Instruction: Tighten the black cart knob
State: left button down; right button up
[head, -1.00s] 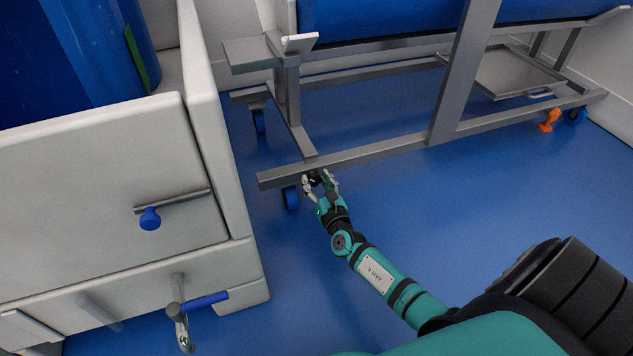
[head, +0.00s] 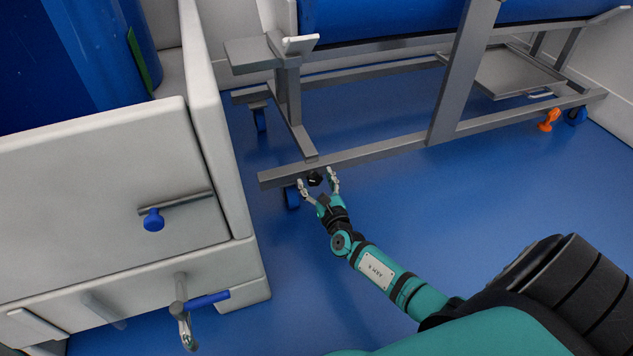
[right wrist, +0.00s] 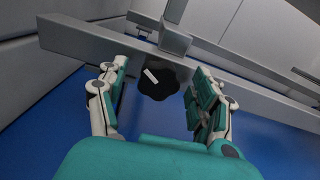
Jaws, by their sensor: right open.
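The black knob (head: 315,179) sits under the front rail near the left end of the grey cart (head: 380,150). In the right wrist view the knob (right wrist: 158,85) is a lobed black disc with a white mark on its face, below the cart's rail (right wrist: 95,42). My right gripper (head: 317,182) is open, its fingers on either side of the knob. In the right wrist view the fingers of my right gripper (right wrist: 158,92) stand apart from the knob, with a gap on both sides. My left gripper is not in view.
A white cabinet-like carrier (head: 100,190) with a blue knob (head: 153,220) and a blue-handled lever (head: 207,300) stands at the left. A blue caster (head: 292,197) is left of the knob. An orange lever (head: 549,120) is at the cart's right. The blue floor is clear in front.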

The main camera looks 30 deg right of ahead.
jog(key=v, duration=1.2)
jog(key=shift+r, duration=0.1)
